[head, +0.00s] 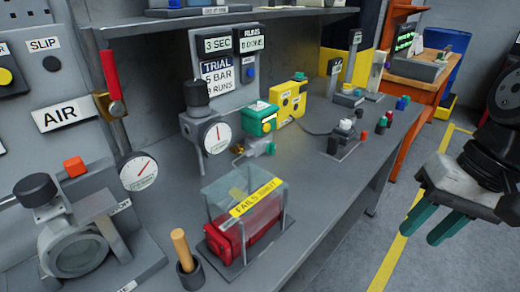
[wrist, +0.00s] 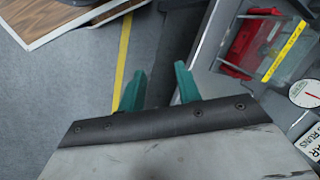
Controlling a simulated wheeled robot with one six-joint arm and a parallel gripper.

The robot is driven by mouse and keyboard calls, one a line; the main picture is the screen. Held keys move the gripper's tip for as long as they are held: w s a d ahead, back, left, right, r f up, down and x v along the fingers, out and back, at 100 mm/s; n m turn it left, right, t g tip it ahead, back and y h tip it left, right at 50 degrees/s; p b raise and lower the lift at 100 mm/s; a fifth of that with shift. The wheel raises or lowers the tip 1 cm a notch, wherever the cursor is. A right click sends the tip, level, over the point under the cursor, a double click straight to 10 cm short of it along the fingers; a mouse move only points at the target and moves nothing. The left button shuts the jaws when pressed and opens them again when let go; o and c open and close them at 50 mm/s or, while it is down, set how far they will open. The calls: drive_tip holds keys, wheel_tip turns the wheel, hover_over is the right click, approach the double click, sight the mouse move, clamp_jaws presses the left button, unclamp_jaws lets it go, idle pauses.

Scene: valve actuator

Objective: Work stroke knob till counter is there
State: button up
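A counter display (head: 250,40) headed RUNS hangs on the back panel in the head view; it seems to read 0 DONE. A small blue knob or button (head: 250,72) is below it. I see no readable STROKE label, so I cannot tell which knob is the stroke knob. A black knob (head: 196,92) tops the grey regulator with a round gauge (head: 216,138). My gripper (head: 432,224) is at the right, over the floor and well apart from the bench. Its teal fingers are apart and empty, as the wrist view (wrist: 158,90) shows.
A clear guard (head: 230,195) marked FAILS SHUT covers a red actuator (head: 243,232) on the bench. A wooden-handled tool (head: 182,250) stands in a cup at the front. Beyond are a yellow box (head: 287,103) and small coloured caps. Floor between gripper and bench is clear.

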drive_tip(key=w+a+f+m+y, duration=0.2)
drive_tip(key=w+a+m+y, duration=0.95)
drive_tip(key=w+a, duration=0.65)
drive_tip(key=m+t, duration=1.1)
drive_tip(key=m, duration=0.3)
approach(275, 145)
drive_tip(key=shift+w+a, duration=0.1)
drive_tip(key=shift+a, duration=0.2)
drive_tip(key=shift+w+a+f, duration=0.1)
drive_tip(key=shift+w, duration=0.2)
drive_tip(key=x, duration=0.7)
drive_tip(key=shift+w, duration=0.15)
clamp_jaws()
